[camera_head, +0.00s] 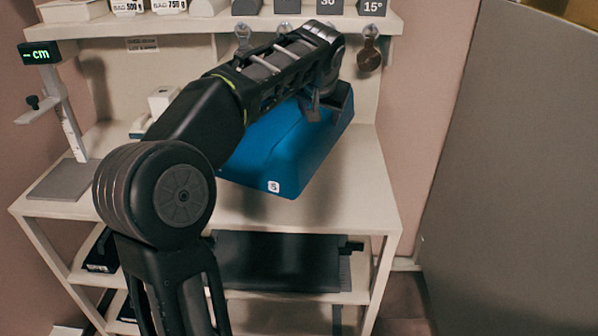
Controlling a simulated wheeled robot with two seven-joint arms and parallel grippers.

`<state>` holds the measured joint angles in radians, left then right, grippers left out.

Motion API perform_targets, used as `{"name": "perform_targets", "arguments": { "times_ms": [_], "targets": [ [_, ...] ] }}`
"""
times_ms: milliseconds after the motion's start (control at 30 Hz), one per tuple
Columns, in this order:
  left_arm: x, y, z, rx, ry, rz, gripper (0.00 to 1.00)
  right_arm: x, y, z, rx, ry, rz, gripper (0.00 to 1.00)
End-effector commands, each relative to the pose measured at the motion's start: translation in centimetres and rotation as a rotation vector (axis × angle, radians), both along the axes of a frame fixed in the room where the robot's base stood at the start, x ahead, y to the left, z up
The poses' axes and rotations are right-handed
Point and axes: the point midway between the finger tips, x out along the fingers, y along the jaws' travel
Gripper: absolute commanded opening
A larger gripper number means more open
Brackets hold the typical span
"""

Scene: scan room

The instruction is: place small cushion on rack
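The small cushion is a blue wedge-shaped block (290,160) with a white "S" label on its near face. It is tilted over the rack's upper board (350,205), and a shadow lies under it. My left gripper (328,103) is at the cushion's upper right end, with its fingers closed about that edge. The forearm hides much of the cushion's top and left side. I cannot tell whether the cushion's underside touches the board. My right gripper is not in view.
A height gauge with a green "cm" display (40,53) stands at the left of the board. A top shelf (190,24) holds labelled weights and wedges, with a brown paddle (369,55) hanging below. A dark flat item (280,262) lies on the lower shelf. A grey panel (510,170) stands right.

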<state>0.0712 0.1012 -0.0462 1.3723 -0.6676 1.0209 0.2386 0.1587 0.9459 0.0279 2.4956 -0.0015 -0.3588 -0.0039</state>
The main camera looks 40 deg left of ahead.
Motion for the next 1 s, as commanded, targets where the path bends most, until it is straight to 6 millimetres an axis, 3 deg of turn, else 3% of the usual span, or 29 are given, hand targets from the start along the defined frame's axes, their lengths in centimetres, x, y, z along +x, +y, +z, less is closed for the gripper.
{"name": "perform_targets", "arguments": {
  "times_ms": [367, 767, 1000],
  "targets": [
    [0.0, 0.0, -5.6, 0.001, -0.001, 0.0, 0.0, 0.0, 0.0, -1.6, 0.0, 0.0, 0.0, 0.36],
    [0.0, 0.0, -6.3, 0.002, -0.003, 0.0, 0.0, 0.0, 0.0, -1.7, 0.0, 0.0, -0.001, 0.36],
    [0.0, 0.0, -9.3, 0.002, 0.0, 0.0, 0.0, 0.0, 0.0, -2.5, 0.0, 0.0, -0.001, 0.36]
  ]
}}
